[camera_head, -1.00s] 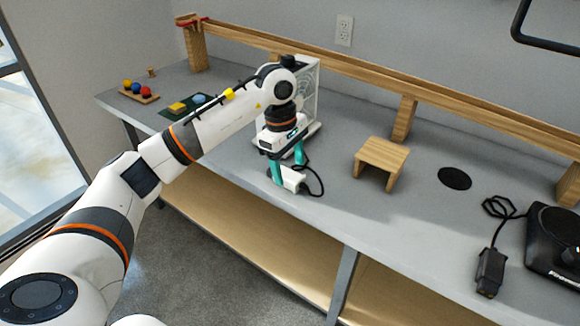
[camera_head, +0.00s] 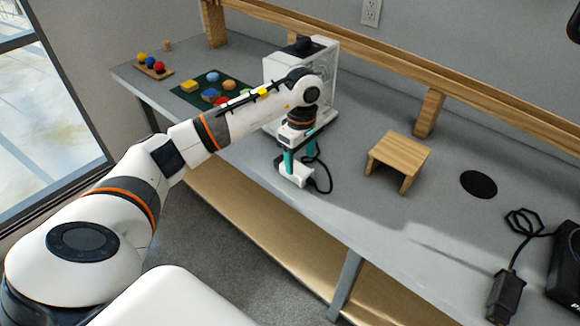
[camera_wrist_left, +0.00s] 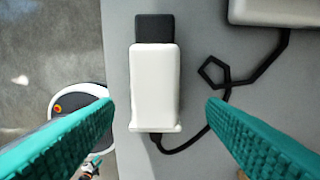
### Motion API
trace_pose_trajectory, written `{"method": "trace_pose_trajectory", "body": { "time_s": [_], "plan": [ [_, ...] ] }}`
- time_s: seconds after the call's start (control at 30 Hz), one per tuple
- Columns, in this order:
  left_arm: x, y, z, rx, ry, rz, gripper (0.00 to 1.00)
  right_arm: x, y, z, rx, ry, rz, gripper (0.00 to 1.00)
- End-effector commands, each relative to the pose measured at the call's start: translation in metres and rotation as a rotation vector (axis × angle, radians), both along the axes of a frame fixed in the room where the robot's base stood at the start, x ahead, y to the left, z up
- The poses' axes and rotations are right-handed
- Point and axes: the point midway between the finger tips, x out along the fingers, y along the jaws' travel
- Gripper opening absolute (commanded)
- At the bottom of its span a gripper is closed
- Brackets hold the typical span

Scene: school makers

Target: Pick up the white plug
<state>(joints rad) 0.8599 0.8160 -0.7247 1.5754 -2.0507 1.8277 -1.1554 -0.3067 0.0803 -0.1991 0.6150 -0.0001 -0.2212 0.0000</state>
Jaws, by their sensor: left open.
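The white plug (camera_head: 293,178) lies near the front edge of the grey workbench (camera_head: 345,215), with a black cable trailing from it. In the left wrist view the plug (camera_wrist_left: 156,85) shows a white body with a black end at the top. My left gripper (camera_head: 298,166) points down at the plug and is open. Its teal fingers (camera_wrist_left: 160,112) appear one on each side of the plug, with visible gaps. I cannot tell how far the fingertips are above the bench. My right gripper is not in view.
A white fan-like box (camera_head: 325,75) stands just behind the gripper. A small wooden stand (camera_head: 402,152) and a black disc (camera_head: 478,184) are to the right. A black adapter (camera_head: 506,293) lies further right. Coloured pieces sit on a green mat (camera_head: 183,90) at left.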

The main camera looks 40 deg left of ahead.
Motion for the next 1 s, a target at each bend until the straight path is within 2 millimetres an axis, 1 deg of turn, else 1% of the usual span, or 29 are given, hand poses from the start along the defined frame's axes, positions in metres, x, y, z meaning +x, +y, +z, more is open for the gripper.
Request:
{"method": "trace_pose_trajectory", "body": {
  "time_s": [0.1,0.2,0.3,0.57,0.6,0.87,1.0],
  "plan": [
    [-0.005,-0.002,-0.019,-0.001,0.007,-0.002,0.65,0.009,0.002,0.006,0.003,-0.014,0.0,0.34],
    [-0.005,-0.002,-0.033,-0.002,0.004,-0.001,0.65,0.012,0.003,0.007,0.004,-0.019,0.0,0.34],
    [-0.005,-0.001,-0.042,-0.001,0.001,0.0,0.65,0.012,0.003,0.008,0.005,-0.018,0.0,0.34],
    [-0.004,-0.001,-0.044,0.0,0.0,-0.001,0.65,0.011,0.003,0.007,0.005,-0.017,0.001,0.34],
    [-0.004,-0.001,-0.044,0.0,0.0,-0.001,0.59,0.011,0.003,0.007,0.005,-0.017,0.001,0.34],
    [-0.004,-0.001,-0.044,0.0,0.0,-0.001,0.16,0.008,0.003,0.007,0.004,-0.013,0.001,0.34],
    [-0.004,-0.001,-0.043,0.0,0.0,-0.001,0.16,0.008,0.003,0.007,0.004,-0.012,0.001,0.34]
  ]
}}
